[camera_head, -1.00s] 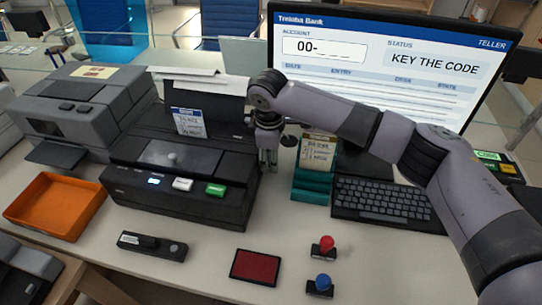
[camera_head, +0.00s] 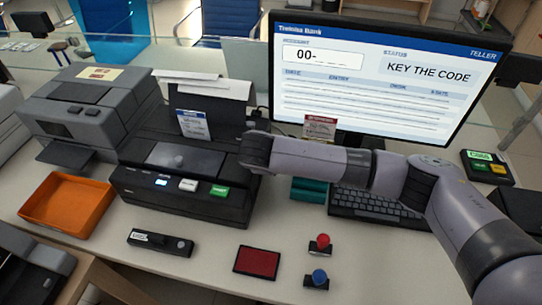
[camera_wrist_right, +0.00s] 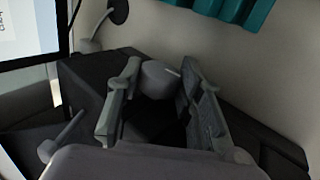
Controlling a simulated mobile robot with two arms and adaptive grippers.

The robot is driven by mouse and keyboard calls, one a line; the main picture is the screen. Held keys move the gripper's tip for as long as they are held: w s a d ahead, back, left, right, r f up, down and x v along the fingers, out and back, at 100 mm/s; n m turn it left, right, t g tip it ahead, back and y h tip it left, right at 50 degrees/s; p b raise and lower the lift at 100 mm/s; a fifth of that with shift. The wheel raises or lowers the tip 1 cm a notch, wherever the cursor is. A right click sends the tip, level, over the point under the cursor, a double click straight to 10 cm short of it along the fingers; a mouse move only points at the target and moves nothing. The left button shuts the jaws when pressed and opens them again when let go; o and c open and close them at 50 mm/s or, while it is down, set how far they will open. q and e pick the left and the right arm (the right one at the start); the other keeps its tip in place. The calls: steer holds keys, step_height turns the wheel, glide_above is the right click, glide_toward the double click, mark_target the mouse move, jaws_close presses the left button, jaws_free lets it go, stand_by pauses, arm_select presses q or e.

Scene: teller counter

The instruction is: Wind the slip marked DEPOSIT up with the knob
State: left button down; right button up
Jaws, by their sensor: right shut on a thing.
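A slip with a blue header (camera_head: 194,124) stands upright in the dark printer (camera_head: 180,172) in the head view; its lettering is too small to read. A grey round knob (camera_wrist_right: 158,79) shows in the right wrist view, on the printer's dark side. My right gripper (camera_wrist_right: 158,73) is shut on this knob, with one finger on each side of it. In the head view my right wrist is at the printer's right side and hides the fingers and the knob. My left gripper is not in view.
A red-headed slip (camera_head: 320,127) stands behind my right forearm, above a teal holder (camera_head: 309,191). The monitor (camera_head: 385,85) and keyboard (camera_head: 375,206) are to the right. An orange tray (camera_head: 68,205), a red pad (camera_head: 257,262) and two stamps (camera_head: 320,245) are on the counter.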

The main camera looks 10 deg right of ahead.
steer(key=shift+f, duration=0.1)
steer(key=o, duration=1.2)
steer(key=shift+c, duration=0.2)
steer(key=v, duration=1.2)
